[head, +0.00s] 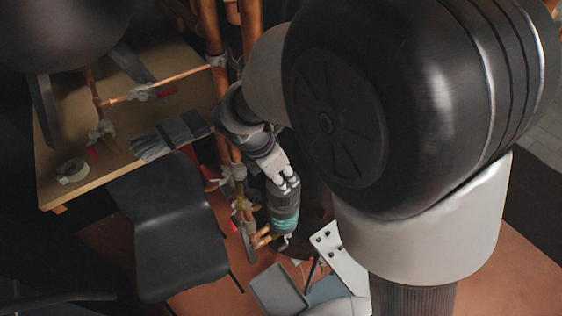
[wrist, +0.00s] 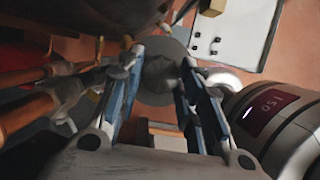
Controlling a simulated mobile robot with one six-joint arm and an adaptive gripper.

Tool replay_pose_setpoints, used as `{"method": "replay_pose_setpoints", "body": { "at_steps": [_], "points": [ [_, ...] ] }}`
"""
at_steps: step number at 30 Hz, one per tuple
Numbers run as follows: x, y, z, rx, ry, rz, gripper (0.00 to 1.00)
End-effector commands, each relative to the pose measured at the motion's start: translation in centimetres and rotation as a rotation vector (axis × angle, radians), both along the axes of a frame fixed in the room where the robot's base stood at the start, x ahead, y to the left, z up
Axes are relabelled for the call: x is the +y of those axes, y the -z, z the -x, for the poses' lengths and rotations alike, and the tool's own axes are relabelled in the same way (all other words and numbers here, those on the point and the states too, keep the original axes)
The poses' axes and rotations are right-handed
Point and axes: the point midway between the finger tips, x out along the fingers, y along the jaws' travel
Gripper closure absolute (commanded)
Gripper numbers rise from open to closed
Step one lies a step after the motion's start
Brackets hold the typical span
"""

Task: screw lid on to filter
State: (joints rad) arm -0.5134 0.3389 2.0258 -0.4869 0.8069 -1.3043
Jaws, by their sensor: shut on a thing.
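In the wrist view my gripper (wrist: 162,58) has its two blue-padded fingers on either side of a round grey piece, which I take to be the lid (wrist: 160,78). The fingers are closed on it. It looks like a disc with a darker middle, and its far side is hard to make out.
Copper pipes (wrist: 35,105) run close on the left of the wrist view. A grey cylinder with a dark red display (wrist: 268,110) is close on the right. A white panel (head: 340,255) lies lower right. A black chair (head: 170,225) and wooden table (head: 75,145) stand left.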

Motion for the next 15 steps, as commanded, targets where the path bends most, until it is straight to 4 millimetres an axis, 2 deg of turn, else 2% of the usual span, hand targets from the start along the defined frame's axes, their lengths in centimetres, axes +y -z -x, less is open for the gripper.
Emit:
{"method": "replay_pose_setpoints", "body": {
  "at_steps": [15],
  "points": [
    [0.0,1.2,0.0,0.0,0.0,0.0,0.95]
  ]
}}
